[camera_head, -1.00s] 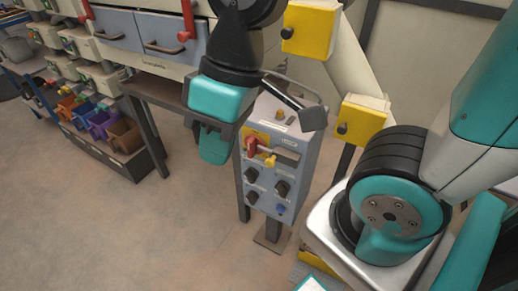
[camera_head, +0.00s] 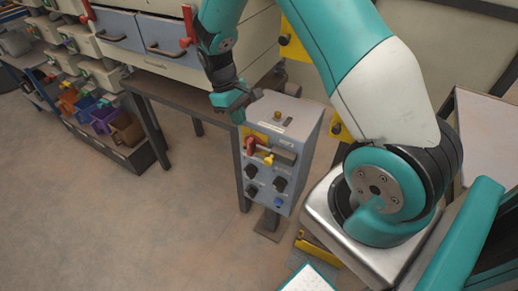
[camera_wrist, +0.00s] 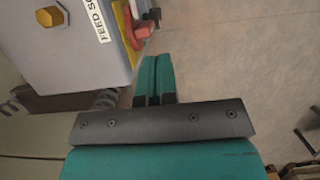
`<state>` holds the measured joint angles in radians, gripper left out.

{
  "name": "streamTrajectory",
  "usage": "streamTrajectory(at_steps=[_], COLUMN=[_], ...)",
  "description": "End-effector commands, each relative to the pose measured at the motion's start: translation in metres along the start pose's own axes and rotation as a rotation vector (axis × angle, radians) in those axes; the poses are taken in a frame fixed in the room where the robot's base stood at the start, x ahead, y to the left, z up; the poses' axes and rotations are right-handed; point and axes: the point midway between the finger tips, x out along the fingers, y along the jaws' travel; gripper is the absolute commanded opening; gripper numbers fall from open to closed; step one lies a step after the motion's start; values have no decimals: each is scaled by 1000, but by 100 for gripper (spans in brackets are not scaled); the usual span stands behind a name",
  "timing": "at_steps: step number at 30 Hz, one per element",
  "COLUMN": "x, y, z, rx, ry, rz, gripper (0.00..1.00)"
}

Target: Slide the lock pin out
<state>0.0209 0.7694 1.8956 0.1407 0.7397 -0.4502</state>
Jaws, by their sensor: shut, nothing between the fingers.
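The grey control box (camera_head: 282,150) stands on a post in the middle of the head view. Its upper front has a yellow plate (camera_head: 256,136), a red handle (camera_head: 250,146) and a small yellow knob (camera_head: 269,159); I cannot tell for certain which part is the lock pin. My gripper (camera_head: 238,117) is at the box's upper left corner, shut and empty. In the wrist view the shut fingers (camera_wrist: 153,66) point past the box, and the red handle (camera_wrist: 134,38) is just left of and beyond their tips, apparently apart. The yellow knob is not clear there.
Several black knobs (camera_head: 280,184) and a blue one (camera_head: 278,201) sit lower on the box. An orange button (camera_head: 277,115) is on its top. A bench with blue drawers (camera_head: 170,35) stands behind, with bins (camera_head: 125,128) at left.

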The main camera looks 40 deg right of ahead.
Motion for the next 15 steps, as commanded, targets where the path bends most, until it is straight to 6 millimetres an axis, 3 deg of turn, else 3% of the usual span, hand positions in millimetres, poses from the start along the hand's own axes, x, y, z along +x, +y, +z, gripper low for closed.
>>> streamTrajectory(at_steps=[8,15], x=[7,48], y=[-1,-1], z=[1,2], rx=[-1,0], ry=[-2,-6], rz=[-2,-5], gripper=[0,0])
